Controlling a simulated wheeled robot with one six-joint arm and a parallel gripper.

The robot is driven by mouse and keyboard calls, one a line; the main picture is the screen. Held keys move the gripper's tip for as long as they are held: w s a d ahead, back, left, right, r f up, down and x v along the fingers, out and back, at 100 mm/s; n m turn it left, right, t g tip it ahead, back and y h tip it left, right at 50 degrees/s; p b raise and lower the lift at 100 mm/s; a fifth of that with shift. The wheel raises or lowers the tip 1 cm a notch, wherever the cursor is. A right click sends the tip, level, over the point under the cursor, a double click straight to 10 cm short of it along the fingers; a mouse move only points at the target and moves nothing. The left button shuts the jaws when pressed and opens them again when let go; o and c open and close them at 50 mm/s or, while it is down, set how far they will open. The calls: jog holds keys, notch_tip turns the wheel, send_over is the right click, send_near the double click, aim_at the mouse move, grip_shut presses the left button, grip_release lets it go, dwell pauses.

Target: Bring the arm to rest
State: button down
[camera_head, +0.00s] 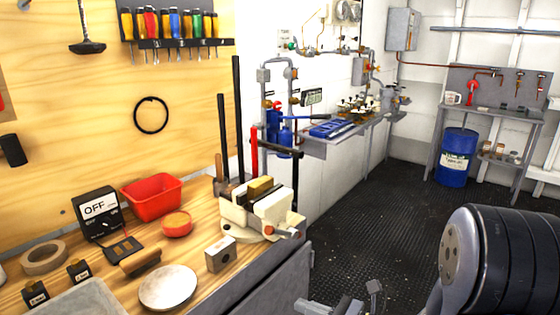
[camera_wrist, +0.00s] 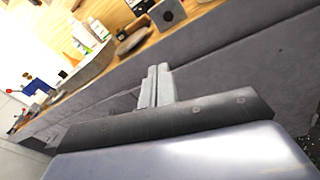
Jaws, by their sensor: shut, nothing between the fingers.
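My gripper (camera_wrist: 157,72) shows in the wrist view, with its two pale grey fingers together and nothing between them. It is in front of the grey side of the workbench, apart from the things on the top. In the head view a dark, thick link of my arm (camera_head: 500,262) fills the lower right corner. Grey metal parts show at the bottom edge there, but I cannot tell whether they are my gripper.
The wooden workbench (camera_head: 205,228) at left holds a cream vise (camera_head: 262,212), a red bin (camera_head: 152,197), a metal block (camera_head: 220,255) and a round pale disc (camera_head: 167,287). A blue drum (camera_head: 456,158) stands far right. The black deck (camera_head: 395,220) between is clear.

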jog(key=shift+s+a+r+n+g, duration=0.15)
jog(key=shift+s+n+g, duration=0.1)
jog(key=shift+s, duration=0.3)
jog(key=shift+s+a+r+n+g, duration=0.15)
jog(key=shift+s+g, duration=0.1)
jog(key=shift+s, duration=0.25)
